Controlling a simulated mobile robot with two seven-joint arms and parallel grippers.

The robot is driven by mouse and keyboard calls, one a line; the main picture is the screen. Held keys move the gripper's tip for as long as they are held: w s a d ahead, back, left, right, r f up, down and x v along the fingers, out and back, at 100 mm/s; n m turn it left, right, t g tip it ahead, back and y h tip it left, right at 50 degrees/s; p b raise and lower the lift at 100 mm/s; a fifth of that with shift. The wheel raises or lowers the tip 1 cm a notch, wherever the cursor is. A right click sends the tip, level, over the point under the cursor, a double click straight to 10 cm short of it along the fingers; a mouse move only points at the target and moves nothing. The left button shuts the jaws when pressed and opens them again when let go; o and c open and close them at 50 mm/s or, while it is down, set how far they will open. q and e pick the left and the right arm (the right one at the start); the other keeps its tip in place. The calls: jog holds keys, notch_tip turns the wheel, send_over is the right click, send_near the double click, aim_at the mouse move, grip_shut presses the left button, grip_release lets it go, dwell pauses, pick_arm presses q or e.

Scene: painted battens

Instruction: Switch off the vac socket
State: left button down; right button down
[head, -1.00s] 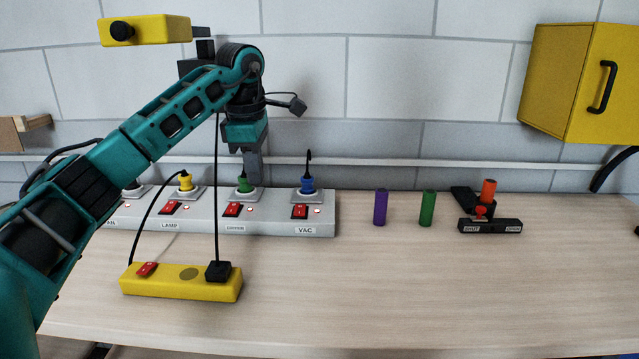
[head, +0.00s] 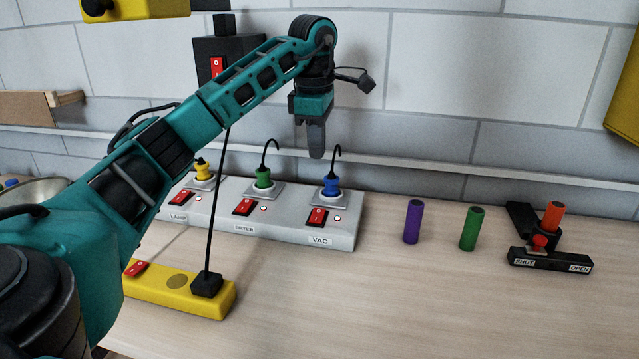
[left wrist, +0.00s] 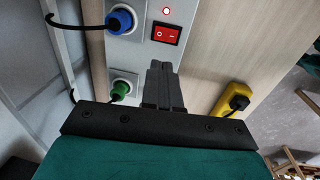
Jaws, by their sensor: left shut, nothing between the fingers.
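The vac socket is at the right end of the grey socket strip (head: 340,238), with a blue plug (head: 331,186) in it and a VAC label (head: 320,240) below. Its red rocker switch (head: 317,217) has a small lamp beside it that looks pale in the head view and red-ringed in the left wrist view. The switch also shows in the left wrist view (left wrist: 165,34), ahead of my fingertips.
The dryer socket with a green plug (head: 263,179) and the lamp socket with a yellow plug (head: 202,170) sit to the left. A yellow power strip (head: 180,295) lies in front. Purple (head: 412,222) and green (head: 470,229) cylinders and a shut/open lever (head: 540,242) stand right.

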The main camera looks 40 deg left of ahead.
aim_at(319, 212)
pick_arm(q)
jog(key=f, duration=0.4)
jog(key=w+f, duration=0.1)
jog(key=f, duration=0.3)
jog(key=f+b, duration=0.1)
jog(key=f, duration=0.4)
jog(key=shift+w+a, duration=0.2)
jog(key=shift+a, duration=0.2)
jog(key=shift+f, duration=0.3)
jog(key=shift+w, duration=0.1)
jog(key=shift+f, duration=0.2)
jog(key=shift+p, duration=0.3)
jog(key=shift+s+d+r, duration=0.15)
jog(key=shift+s+d, duration=0.2)
jog(key=shift+s, duration=0.35)
jog(key=shift+r+p, duration=0.15)
jog(key=shift+p, duration=0.2)
